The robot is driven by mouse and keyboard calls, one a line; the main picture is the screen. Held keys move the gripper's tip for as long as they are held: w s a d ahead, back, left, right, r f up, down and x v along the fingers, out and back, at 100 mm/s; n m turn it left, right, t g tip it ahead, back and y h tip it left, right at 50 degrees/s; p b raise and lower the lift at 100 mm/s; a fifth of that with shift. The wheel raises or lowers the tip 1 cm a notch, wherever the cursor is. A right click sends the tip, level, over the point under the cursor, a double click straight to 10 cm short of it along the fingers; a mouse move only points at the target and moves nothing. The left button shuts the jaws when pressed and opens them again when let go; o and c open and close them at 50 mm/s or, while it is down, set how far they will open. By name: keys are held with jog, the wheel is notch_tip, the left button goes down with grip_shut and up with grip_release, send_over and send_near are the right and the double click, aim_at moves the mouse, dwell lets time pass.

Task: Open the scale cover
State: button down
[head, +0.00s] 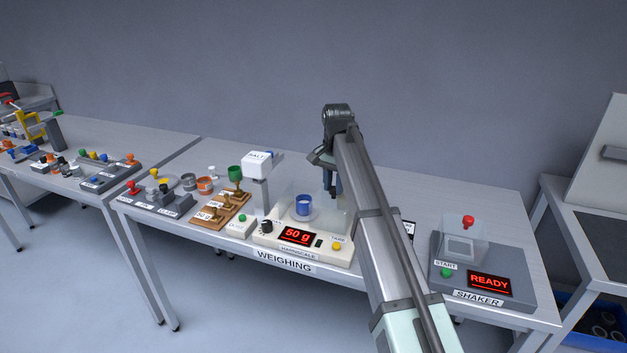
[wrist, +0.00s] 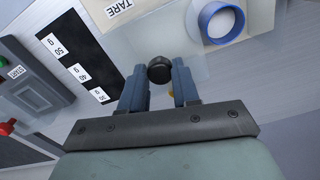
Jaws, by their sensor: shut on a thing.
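The scale (head: 268,236) is a cream box labelled WEIGHING, with a red display reading 50 g. A blue cup (head: 304,204) stands on it inside a faint see-through cover (head: 337,213). In the wrist view the cup (wrist: 221,22) is at the top right, with white inside. My gripper (head: 329,188) is at the right side of the cover. In the wrist view my gripper (wrist: 159,80) has its two fingers on either side of a round black knob (wrist: 160,68) and is shut on it. The cover's edges are hard to make out, so its exact angle is unclear.
The salt hopper (head: 257,163) stands behind the scale on the left. The shaker (head: 483,259), reading READY, is at the right. A black card with white weight labels (wrist: 77,71) lies beside the scale.

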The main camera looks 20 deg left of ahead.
aim_at(341, 199)
jog(key=shift+d, duration=1.15)
jog(key=c, duration=0.8)
grip_release()
notch_tip(341, 199, up, 14)
jog(key=shift+f, duration=0.15)
